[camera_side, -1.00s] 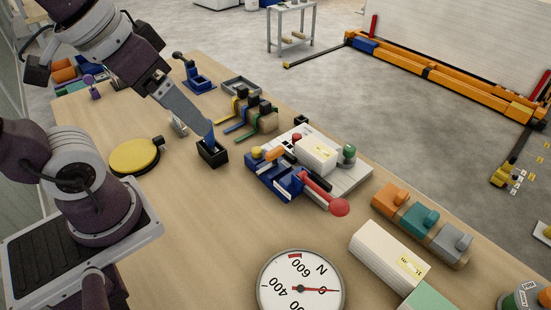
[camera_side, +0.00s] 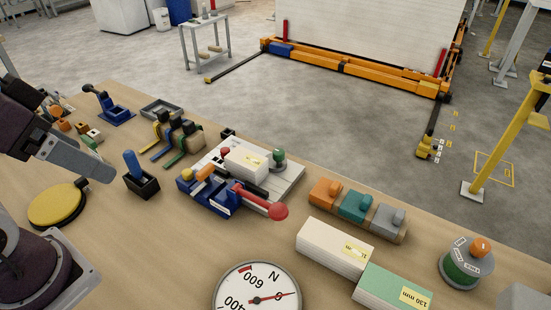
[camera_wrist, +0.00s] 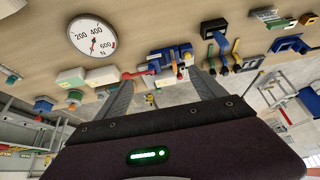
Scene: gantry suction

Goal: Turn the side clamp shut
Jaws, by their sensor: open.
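The side clamp (camera_side: 212,197) is a blue body on a grey plate, with an orange part and a yellow knob at its left. Its red lever (camera_side: 252,198) ends in a red ball and points right and toward the camera. A white block (camera_side: 246,163) sits on the plate behind the clamp. My gripper (camera_side: 108,176) is to the left of the clamp, well apart from it and above the table, and empty. In the wrist view the two fingers of my gripper (camera_wrist: 163,90) are spread apart, and the clamp (camera_wrist: 172,57) shows beyond them.
A blue peg stands in a black holder (camera_side: 142,184) between my gripper and the clamp. A yellow disc (camera_side: 57,205) lies at the left. Several coloured levers (camera_side: 175,138) stand behind. Coloured blocks (camera_side: 356,206), white and green boxes and a dial (camera_side: 257,291) lie right and in front.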

